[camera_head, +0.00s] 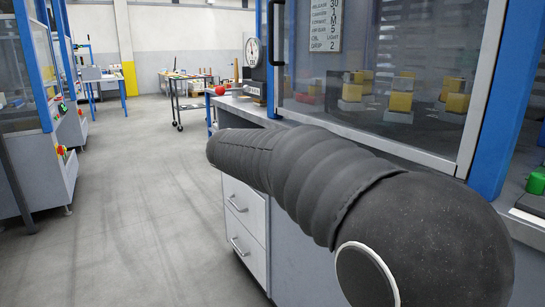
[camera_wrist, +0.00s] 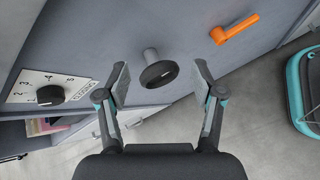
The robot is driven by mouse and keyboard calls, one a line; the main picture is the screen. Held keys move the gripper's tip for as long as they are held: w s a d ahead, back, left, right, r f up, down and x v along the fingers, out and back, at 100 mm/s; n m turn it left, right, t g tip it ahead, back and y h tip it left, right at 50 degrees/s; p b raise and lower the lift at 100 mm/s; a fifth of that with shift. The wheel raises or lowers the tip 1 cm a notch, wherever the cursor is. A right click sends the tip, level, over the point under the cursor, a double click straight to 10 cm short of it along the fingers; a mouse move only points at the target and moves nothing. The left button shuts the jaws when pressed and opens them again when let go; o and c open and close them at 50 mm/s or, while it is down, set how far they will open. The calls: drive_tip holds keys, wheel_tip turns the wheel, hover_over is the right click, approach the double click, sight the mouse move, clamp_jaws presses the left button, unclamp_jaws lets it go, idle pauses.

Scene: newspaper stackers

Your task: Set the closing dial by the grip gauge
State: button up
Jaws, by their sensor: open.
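In the wrist view, the closing dial is a black knob (camera_wrist: 50,95) on a white numbered plate (camera_wrist: 78,86) at the left, with "CLOSING" printed on it. The knob's exact setting is too small to read. My gripper (camera_wrist: 161,68) is open and empty, to the right of the dial and apart from it. A black round handle on a short grey stem (camera_wrist: 157,75) shows between its fingers; contact cannot be told. In the head view, a round white-faced dial (camera_head: 252,52) stands on the counter; I cannot tell whether it is the grip gauge. My gripper is hidden there.
An orange lever (camera_wrist: 234,29) sits on the panel at upper right. A teal and black object (camera_wrist: 304,88) is at the right edge. A glazed cabinet (camera_head: 475,100) stands right, above drawers (camera_head: 245,215). The floor aisle (camera_head: 140,200) is open at left.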

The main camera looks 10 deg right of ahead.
drive_tip(key=w+a+r+n+t+h, duration=0.1)
drive_tip(key=w+a+n+t+h, duration=0.2)
drive_tip(key=w+a+n+h, duration=0.8)
drive_tip(key=w+d+m+y, duration=0.3)
drive_tip(key=w+d+y, duration=0.1)
drive_tip(key=w+d, duration=0.5)
drive_tip(key=shift+w+d+m+b, duration=0.25)
drive_tip(key=shift+m+b, duration=0.05)
drive_tip(key=shift+b, duration=0.05)
drive_tip(key=shift+r, duration=0.1)
drive_tip(key=c, duration=1.1)
